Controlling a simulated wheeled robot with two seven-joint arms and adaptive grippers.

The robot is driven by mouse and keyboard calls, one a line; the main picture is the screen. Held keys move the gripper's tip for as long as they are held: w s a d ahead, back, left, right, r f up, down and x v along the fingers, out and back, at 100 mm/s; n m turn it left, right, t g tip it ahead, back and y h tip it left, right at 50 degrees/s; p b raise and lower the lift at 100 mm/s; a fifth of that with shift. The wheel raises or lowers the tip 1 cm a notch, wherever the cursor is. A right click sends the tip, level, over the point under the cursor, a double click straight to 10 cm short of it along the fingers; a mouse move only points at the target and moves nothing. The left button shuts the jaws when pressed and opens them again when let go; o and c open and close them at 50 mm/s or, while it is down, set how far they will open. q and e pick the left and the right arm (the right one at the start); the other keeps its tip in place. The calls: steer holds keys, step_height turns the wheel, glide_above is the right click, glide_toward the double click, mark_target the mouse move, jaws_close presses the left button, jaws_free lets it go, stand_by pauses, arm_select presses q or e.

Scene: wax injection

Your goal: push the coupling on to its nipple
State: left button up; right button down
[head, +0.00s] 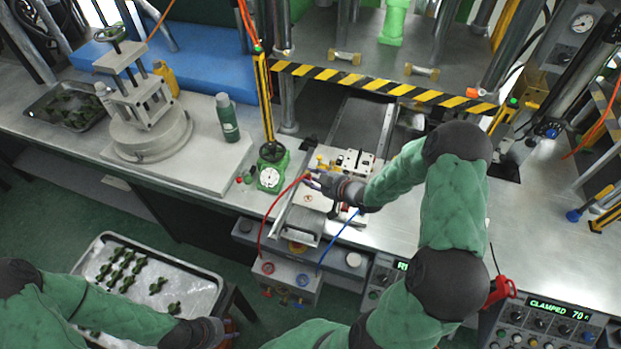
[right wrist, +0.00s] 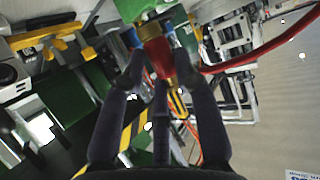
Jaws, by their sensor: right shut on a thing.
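My right gripper (head: 311,180) reaches in over the bench from the right, beside the metal mould and rails. In the right wrist view its dark fingers (right wrist: 160,72) are shut around the red coupling (right wrist: 158,52), whose red hose (right wrist: 250,60) leads off to the right. A brass-coloured piece (right wrist: 150,30), perhaps the nipple, lies just beyond the coupling, in front of a green body (right wrist: 135,8). I cannot tell whether coupling and nipple are joined. My left gripper (head: 232,334) is low at the bottom of the head view, away from the coupling; its fingers are unclear.
A green unit with a dial gauge (head: 270,176) stands left of my right gripper. A blue hose (head: 338,238) and the red hose (head: 262,230) run down to a box with ports (head: 285,280). A tray of green parts (head: 207,290) is at lower left. A striped bar (head: 385,86) crosses behind.

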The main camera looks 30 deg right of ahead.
steer(key=shift+s+r, duration=0.1)
stand_by(0.3)
steer(key=shift+f+b, duration=2.35)
steer(key=shift+f, duration=0.45)
steer(key=shift+f+b, duration=1.4)
steer(key=shift+f, duration=0.15)
stand_by(0.4)
steer(key=c, duration=0.9)
jaws_free()
steer(key=shift+o, duration=0.2)
steer(key=shift+s, duration=0.1)
steer(key=v, duration=1.2)
